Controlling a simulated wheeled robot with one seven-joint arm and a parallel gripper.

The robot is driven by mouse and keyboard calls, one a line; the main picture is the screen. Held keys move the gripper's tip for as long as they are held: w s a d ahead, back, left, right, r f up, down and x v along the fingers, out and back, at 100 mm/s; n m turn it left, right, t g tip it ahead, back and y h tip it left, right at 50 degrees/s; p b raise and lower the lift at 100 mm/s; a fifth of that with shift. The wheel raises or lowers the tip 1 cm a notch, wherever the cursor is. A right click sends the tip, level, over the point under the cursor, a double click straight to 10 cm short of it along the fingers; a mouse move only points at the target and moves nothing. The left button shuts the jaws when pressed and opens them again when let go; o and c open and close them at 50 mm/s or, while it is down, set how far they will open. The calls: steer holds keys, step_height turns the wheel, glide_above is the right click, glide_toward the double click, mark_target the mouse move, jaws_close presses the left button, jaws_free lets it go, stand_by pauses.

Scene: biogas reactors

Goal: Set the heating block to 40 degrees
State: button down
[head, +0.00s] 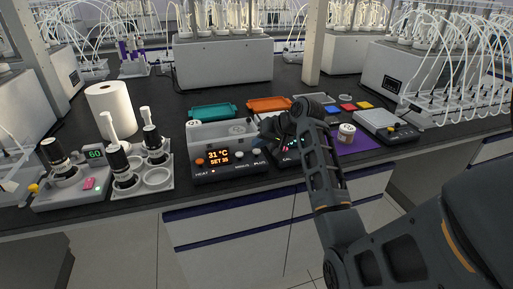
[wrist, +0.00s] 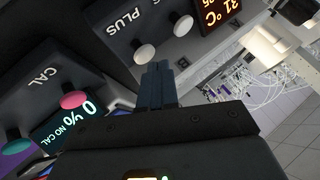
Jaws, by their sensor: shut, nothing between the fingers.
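The heating block (head: 230,172) stands at the front middle of the bench in the head view. Its display (head: 219,156) reads 31 °C and SET 35. An orange button sits above HEAT, and white buttons sit above MINUS and PLUS. In the wrist view the PLUS button (wrist: 145,53) is a white knob just beyond my fingertips, with another white button (wrist: 183,26) to its right. My gripper (wrist: 158,68) is shut and empty, its tips close to the PLUS button. I cannot tell whether they touch it. In the head view my arm hides the gripper's tips.
A device marked CAL (wrist: 45,95) with a 0% NO CAL display stands beside the block. A stirrer (head: 75,185), a bottle rack (head: 140,180), a paper roll (head: 110,110) and a jar (head: 346,133) on a purple mat stand on the bench. Teal (head: 211,111) and orange (head: 268,104) trays lie behind.

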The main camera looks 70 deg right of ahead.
mark_target(259, 151)
steer(key=shift+r, duration=0.35)
steer(key=shift+r, duration=0.1)
step_height(259, 151, up, 3)
steer(key=p, duration=0.3)
steer(key=shift+r+p, duration=0.55)
steer(key=shift+r, duration=0.4)
stand_by(1.8)
